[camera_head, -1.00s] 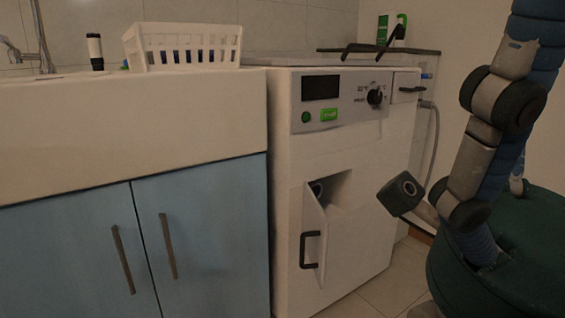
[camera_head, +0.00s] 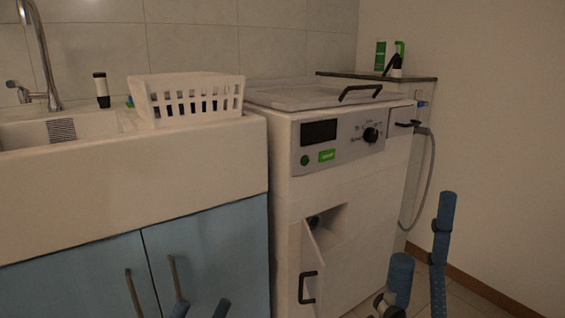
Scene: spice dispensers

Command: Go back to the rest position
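No task object is named. Blue parts of my arms show low in the head view: a tall blue link (camera_head: 445,225) and a shorter blue one (camera_head: 400,276) at the lower right, and two small blue ends (camera_head: 222,308) at the bottom middle. I make out no gripper fingertips in the frame. No part of my arms visibly holds anything.
A white washing machine (camera_head: 345,195) stands mid-view, its small lower door (camera_head: 312,270) ajar. Left are blue cabinets (camera_head: 210,245), a sink (camera_head: 25,130) and a white basket (camera_head: 188,98). A grey hose (camera_head: 428,185) hangs to the right. The right wall is bare.

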